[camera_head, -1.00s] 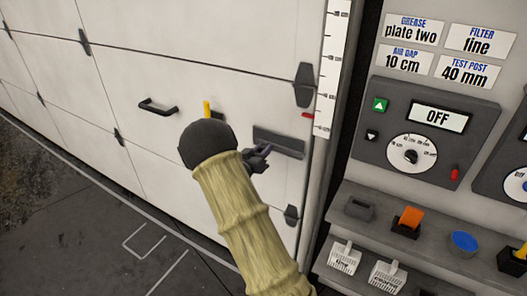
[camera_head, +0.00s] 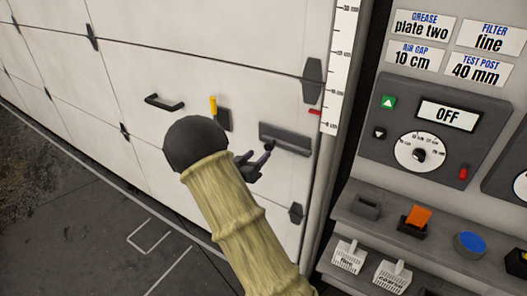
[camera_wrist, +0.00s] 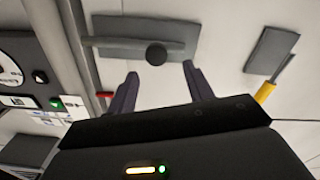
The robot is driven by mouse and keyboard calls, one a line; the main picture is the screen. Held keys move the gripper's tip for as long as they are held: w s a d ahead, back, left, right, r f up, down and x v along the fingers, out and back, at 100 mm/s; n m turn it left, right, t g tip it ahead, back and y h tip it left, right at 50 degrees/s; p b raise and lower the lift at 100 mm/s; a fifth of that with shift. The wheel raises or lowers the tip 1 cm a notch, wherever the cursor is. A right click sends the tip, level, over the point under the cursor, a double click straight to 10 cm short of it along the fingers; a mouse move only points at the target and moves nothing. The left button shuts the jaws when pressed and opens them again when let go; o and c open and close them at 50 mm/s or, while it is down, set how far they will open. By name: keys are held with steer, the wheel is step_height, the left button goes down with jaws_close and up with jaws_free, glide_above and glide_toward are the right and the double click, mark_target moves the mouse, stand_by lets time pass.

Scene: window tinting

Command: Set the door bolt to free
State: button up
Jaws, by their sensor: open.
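The door bolt (camera_head: 286,138) is a grey plate with a bar across it on the white door, near the door's right edge. A dark round knob (camera_wrist: 156,54) stands out from the bar. In the head view the knob (camera_head: 269,147) is at the plate's lower left. My gripper (camera_head: 253,166) is open and empty, just below and left of the bolt. In the wrist view its two fingers (camera_wrist: 160,84) are spread, with the knob beyond the gap between their tips. The fingers appear apart from the knob.
A yellow lever (camera_head: 213,106) on a dark plate sits left of the bolt, close to my arm. A black pull handle (camera_head: 165,102) is farther left.

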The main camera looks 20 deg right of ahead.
steer(key=v, duration=1)
steer(key=shift+s+a+b, duration=0.15)
steer(key=shift+a+b, duration=0.05)
steer(key=shift+b, duration=0.2)
steer(key=s+a+r+n+g+y+p, duration=0.1)
steer(key=s+a+r+n+y+p, duration=0.45)
steer(key=y, duration=0.85)
steer(key=s+r+n+g+y+p, duration=0.1)
steer(key=s+g+p, duration=0.3)
steer(key=s, duration=1)
steer(key=shift+s+d+r+n+g, duration=0.45)
steer(key=shift+n+g, duration=0.2)
steer(key=shift+g, duration=0.45)
